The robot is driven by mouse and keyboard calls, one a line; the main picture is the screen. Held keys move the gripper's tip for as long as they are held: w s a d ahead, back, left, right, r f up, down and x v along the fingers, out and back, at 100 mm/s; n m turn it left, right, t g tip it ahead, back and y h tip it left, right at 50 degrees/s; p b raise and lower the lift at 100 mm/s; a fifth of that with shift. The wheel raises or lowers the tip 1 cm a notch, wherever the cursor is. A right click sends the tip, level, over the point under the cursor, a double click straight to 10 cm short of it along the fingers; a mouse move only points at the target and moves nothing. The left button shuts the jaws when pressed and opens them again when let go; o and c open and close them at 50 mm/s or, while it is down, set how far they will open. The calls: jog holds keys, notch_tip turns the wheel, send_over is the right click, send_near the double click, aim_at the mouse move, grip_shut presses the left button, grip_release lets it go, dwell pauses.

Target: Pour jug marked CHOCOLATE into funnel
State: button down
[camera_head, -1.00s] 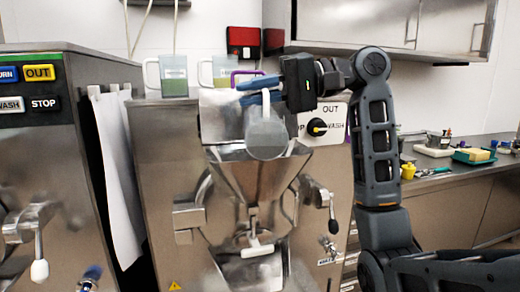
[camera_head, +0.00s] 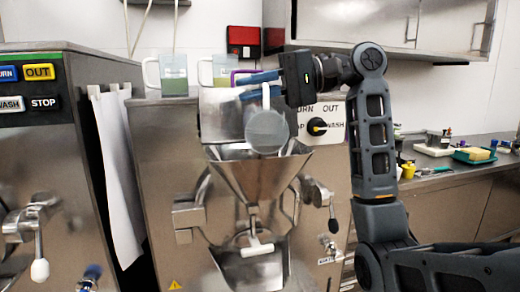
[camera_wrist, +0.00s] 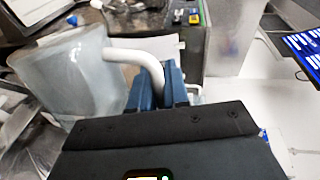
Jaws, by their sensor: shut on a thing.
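My gripper (camera_head: 262,79) is shut on the handle of a translucent jug (camera_head: 266,130) in the head view. The jug is tilted, with its round end toward the head camera, above the steel funnel (camera_head: 253,180) on the batch freezer's front. In the wrist view the jug (camera_wrist: 70,75) is at the left, its white handle between the blue fingers (camera_wrist: 162,88). No label shows on it, and I cannot make out any liquid in it or a stream.
Two jugs with greenish contents (camera_head: 174,78) stand on the freezer top behind. A second freezer (camera_head: 60,150) is at the left. A counter (camera_head: 450,170) with small items is at the right, under a steel cabinet (camera_head: 360,22).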

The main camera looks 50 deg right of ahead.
jog(key=shift+w+d+r+m, duration=0.3)
jog(key=shift+w+d+m, duration=0.3)
jog(key=shift+m, duration=0.2)
dwell(0.4)
